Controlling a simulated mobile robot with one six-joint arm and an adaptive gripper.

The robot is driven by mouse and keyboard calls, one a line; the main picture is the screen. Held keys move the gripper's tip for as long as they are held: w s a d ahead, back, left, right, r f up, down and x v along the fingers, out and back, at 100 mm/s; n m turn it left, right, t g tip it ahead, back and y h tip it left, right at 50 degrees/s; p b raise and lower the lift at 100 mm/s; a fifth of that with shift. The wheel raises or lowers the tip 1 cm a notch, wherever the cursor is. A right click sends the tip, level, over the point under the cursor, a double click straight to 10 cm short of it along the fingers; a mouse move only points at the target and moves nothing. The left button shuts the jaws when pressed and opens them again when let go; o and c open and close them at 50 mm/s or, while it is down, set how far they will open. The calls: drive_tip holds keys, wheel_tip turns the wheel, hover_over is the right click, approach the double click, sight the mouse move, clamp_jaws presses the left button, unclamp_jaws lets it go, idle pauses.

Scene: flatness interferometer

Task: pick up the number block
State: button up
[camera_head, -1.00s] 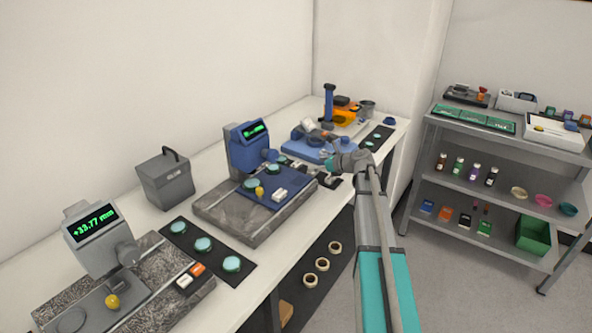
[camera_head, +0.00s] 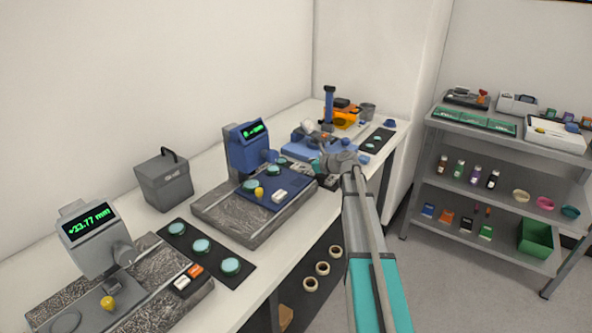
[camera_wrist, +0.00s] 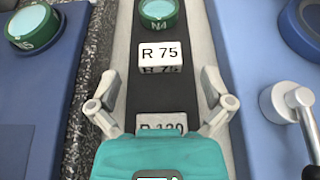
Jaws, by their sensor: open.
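In the wrist view a white block marked "R 75" (camera_wrist: 160,55) stands on a narrow dark mat (camera_wrist: 160,97). A second pale block, its marking partly hidden and seeming to read "R 120" (camera_wrist: 161,122), lies nearer to me on the same mat, partly behind the teal part of my gripper. My gripper (camera_wrist: 160,84) is open and empty above the mat, with one finger on each side of it. The "R 75" block is just beyond the fingertips. In the head view my gripper (camera_head: 322,165) is over the bench between two blue instruments, hiding most of that mat.
A green-rimmed disc marked "N4" (camera_wrist: 158,12) sits beyond the "R 75" block. A blue stage (camera_wrist: 55,70) with another disc (camera_wrist: 34,28) is on the left. A blue base with a metal lever (camera_wrist: 296,98) is close on the right. A shelf rack (camera_head: 510,190) stands right.

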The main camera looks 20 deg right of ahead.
sight(297, 166)
drive_tip(key=shift+b+x, duration=0.45)
drive_tip(key=shift+x, duration=1.15)
drive_tip(key=shift+c, duration=0.3)
drive_tip(key=c, duration=0.9)
